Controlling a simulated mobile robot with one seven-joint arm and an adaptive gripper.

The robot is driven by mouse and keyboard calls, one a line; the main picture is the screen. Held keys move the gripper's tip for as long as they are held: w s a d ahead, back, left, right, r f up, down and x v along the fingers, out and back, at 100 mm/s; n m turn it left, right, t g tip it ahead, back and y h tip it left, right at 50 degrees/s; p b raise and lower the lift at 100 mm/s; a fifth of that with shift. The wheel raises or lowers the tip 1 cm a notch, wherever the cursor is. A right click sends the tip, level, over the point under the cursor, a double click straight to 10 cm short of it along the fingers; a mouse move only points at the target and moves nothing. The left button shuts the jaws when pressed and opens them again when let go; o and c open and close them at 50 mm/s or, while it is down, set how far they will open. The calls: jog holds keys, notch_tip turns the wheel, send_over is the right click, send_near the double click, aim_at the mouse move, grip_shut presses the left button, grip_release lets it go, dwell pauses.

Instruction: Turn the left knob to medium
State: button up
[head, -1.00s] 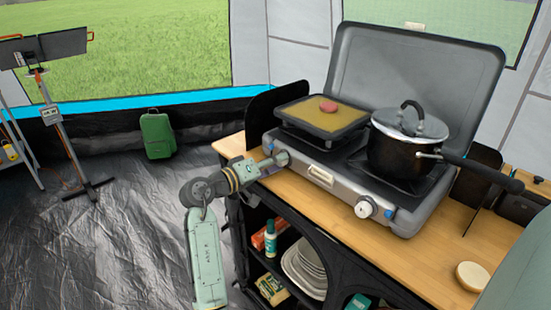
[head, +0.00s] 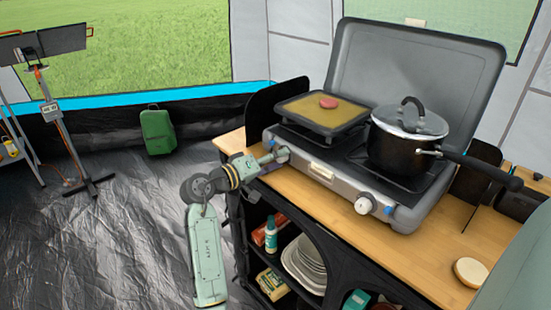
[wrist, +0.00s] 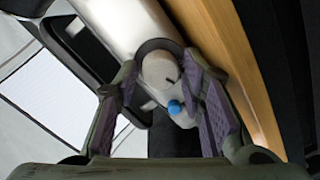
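The left knob (wrist: 159,69) is a round pale knob on the stove's front panel, with a small dark mark on its face. In the head view my gripper (head: 275,157) is at the left end of the stove's front and mostly covers this knob. In the wrist view my gripper (wrist: 161,66) is open, with one purple-padded finger on each side of the knob. I see small gaps, and firm contact cannot be told. The stove (head: 340,172) is silver grey with its lid up. A blue button (wrist: 174,107) sits beside the knob.
The right knob (head: 363,205) is white. A griddle (head: 318,125) with a pink round piece and a black pot (head: 392,150) stand on the stove. The pot's handle (head: 484,170) sticks out to the right. The wooden counter (head: 350,240) is largely clear in front.

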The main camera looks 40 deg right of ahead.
jog(key=a+r, duration=0.1)
jog(key=a, duration=1.1)
jog(key=shift+s, duration=0.25)
